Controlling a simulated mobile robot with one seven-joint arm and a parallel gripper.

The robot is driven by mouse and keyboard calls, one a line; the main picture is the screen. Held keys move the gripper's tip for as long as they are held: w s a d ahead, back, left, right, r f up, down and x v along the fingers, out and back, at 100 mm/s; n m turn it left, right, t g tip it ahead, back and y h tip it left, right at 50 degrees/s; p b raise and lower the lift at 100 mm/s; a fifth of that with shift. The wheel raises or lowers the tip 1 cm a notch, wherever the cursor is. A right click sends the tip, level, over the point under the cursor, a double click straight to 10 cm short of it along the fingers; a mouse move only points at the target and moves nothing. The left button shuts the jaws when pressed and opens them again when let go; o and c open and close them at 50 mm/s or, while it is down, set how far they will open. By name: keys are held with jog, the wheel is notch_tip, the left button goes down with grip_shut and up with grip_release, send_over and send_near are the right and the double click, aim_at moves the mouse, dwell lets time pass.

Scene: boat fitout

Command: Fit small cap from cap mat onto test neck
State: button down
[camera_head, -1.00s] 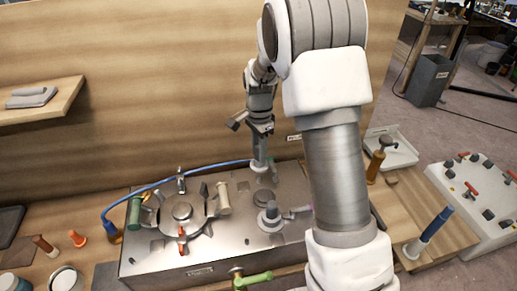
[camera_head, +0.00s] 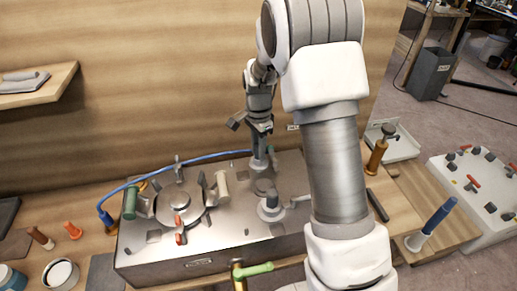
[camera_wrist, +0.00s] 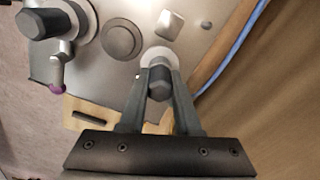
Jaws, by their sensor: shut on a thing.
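My gripper (camera_head: 259,158) is shut on a small grey cap (camera_wrist: 158,84), at the back of the metal box top. In the wrist view both fingertips close on the cap's dark sides. A pale round flange (camera_wrist: 157,57) shows around or beneath it; I cannot tell whether it belongs to the cap or to a fitting below, nor whether the cap touches anything. A round raised disc (camera_wrist: 121,38) lies beside it. A dark-topped post on a pale ring (camera_head: 270,206), with a side handle, stands further forward. I cannot tell which is the test neck. I cannot make out the cap mat.
The metal box (camera_head: 240,240) carries a round hub (camera_head: 180,199) with several coloured arms. A blue hose (camera_head: 180,164) runs behind along the wooden wall (camera_head: 150,80). A green-handled valve (camera_head: 255,270) stands in front. My arm hides the box's right part.

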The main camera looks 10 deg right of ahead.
jog(key=shift+f, duration=0.25)
dwell(0.4)
jog(key=shift+f+b, duration=0.4)
jog(key=shift+f, duration=0.3)
dwell(0.3)
jog(key=shift+f+b, duration=0.35)
jog(key=shift+b, duration=0.05)
grip_release()
dwell(0.6)
